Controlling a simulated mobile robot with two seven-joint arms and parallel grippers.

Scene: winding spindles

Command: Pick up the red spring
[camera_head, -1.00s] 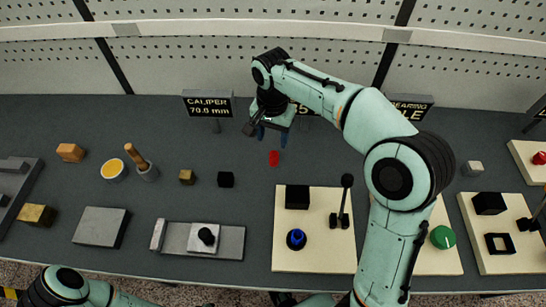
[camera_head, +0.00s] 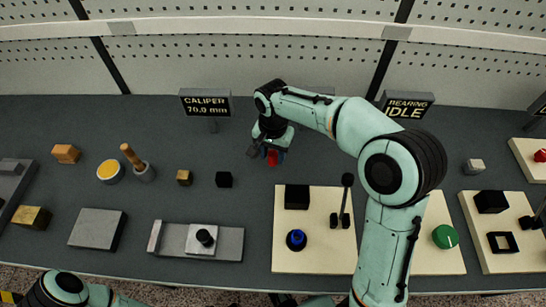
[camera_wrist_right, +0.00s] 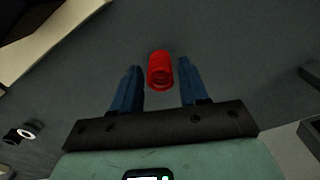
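The red spring (camera_head: 272,160) stands on the dark bench top, and in the right wrist view (camera_wrist_right: 161,70) it shows as a red cylinder. My right gripper (camera_head: 272,153) is just above and around it in the head view. In the right wrist view my right gripper (camera_wrist_right: 160,82) is open, with one blue finger on each side of the spring and a gap on both sides. The spring's lower part is partly hard to see in the head view. My left gripper does not show; only part of my left arm is at the bottom left.
A cream board (camera_head: 315,262) with a black block and a lever lies in front. A caliper sign (camera_head: 206,103) stands behind. Bench around the spring is clear.

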